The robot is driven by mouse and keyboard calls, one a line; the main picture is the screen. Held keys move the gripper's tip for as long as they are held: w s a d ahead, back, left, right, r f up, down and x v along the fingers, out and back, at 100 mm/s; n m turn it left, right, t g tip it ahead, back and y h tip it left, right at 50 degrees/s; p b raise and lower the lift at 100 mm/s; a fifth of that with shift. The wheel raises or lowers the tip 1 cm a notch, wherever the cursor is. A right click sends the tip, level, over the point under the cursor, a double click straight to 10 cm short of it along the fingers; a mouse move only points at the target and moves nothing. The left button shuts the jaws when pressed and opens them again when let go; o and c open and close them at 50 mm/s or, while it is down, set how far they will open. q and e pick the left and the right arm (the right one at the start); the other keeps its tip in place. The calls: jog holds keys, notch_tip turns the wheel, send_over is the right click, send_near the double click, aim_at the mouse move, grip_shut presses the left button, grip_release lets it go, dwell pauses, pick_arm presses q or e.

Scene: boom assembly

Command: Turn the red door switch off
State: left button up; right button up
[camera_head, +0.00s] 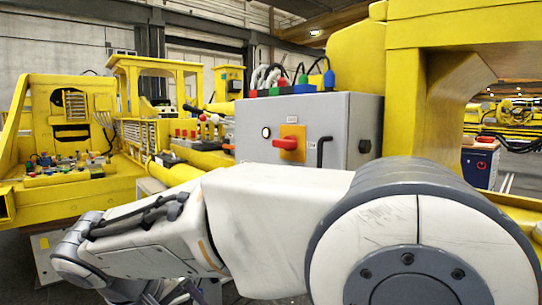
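The red door switch (286,143) is a rotary handle on an orange-yellow plate, on the front of a grey control box (350,125) at the centre. Its red handle looks roughly horizontal. My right arm comes in from the right and crosses the lower picture, below and in front of the box. Its wrist bends down at the lower left. Dark parts at the bottom edge may belong to my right gripper (180,292), but they are cut off and partly hidden, so its fingers cannot be judged. Nothing of mine touches the switch. My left gripper is not in view.
A black door handle (324,151) sits right of the switch, and a round white button (266,132) left of it. Coloured connectors with cables (295,88) top the box. Yellow machinery (75,120) fills the left, and a yellow frame (407,90) stands close on the right.

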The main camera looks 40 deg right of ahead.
jog(key=w+d+r+m+t+h+b, duration=0.1)
jog(key=w+d+r+m+h+b, duration=0.1)
jog(key=w+d+r+m+h, duration=0.65)
jog(key=m+g+h+b, duration=0.25)
jog(key=m+h, duration=0.25)
jog(key=m, duration=0.5)
send_near(281, 144)
jog(key=shift+m+g+y, duration=0.25)
jog(key=shift+m+g, duration=0.1)
jog(key=shift+g, duration=0.2)
jog(key=d+p, duration=0.1)
jog(key=d, duration=0.1)
jog(key=d+p, duration=0.1)
jog(key=d, duration=0.2)
jog(key=w+d+p, duration=0.1)
jog(key=d, duration=0.2)
jog(key=shift+r, duration=0.4)
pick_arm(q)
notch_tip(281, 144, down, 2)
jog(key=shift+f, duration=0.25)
pick_arm(e)
jog(key=shift+w+d, duration=0.1)
jog(key=shift+d, duration=0.2)
jog(key=c, duration=1.1)
jog(key=shift+f, duration=0.1)
jog(key=shift+c, duration=0.2)
